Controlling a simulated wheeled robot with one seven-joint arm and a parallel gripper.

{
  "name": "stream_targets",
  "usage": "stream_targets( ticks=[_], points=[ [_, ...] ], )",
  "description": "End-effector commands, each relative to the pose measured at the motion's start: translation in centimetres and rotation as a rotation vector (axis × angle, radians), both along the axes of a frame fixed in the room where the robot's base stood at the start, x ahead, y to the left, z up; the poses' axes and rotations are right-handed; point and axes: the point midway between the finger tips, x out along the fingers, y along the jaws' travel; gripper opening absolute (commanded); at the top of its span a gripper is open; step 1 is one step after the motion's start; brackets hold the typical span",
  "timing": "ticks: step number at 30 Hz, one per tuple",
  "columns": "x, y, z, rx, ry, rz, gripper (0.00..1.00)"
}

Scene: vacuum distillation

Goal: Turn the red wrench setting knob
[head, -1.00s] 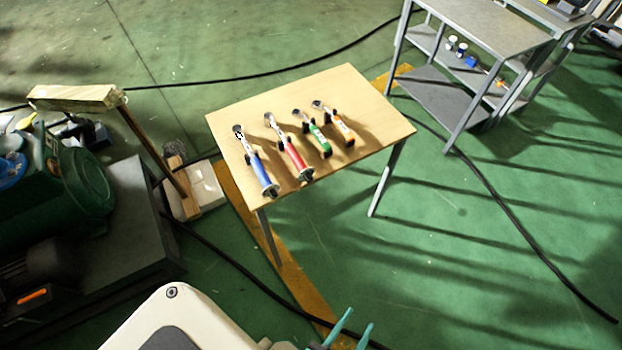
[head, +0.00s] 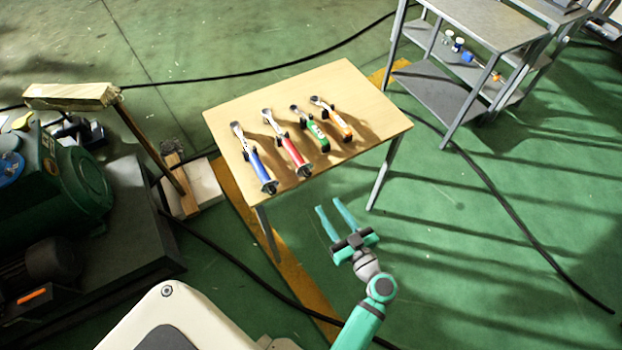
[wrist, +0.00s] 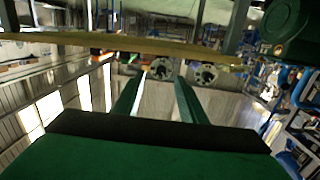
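The red wrench (head: 290,150) lies on the wooden table, with its handle end towards the near edge. Its setting knob (head: 306,172) is the small grey end by that edge. My gripper (head: 328,204) is open and empty, in front of the near edge and apart from the wrench. In the wrist view its two fingers (wrist: 158,98) point towards the table edge. Two round grey knob ends, one left (wrist: 161,69) and one right (wrist: 206,75), show there beyond the fingertips. I cannot tell which belongs to the red wrench.
The wooden table (head: 370,100) also holds a blue wrench (head: 254,160) left of the red one, and green (head: 318,135) and orange (head: 338,124) wrenches to its right. A grey shelf table (head: 480,25) stands at the back right. Dark cables cross the green floor.

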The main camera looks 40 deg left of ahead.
Motion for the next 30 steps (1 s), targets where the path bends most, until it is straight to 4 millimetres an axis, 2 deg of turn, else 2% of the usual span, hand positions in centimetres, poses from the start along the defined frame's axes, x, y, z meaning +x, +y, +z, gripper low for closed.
stream_targets(
  ticks=[1, 6, 11, 21, 30],
  points=[
    [0.3, 0.3, 0.7, 0.016, -0.021, 0.018, 0.38],
    [0.6, 1.6, 1.5, 0.037, -0.050, 0.049, 0.38],
    [1.1, 4.0, 1.5, 0.036, -0.050, 0.057, 0.38],
    [3.5, 8.9, 1.5, 0.036, -0.047, 0.047, 0.38],
    [4.4, 10.8, 1.4, 0.034, -0.046, 0.042, 0.38]
  ],
)
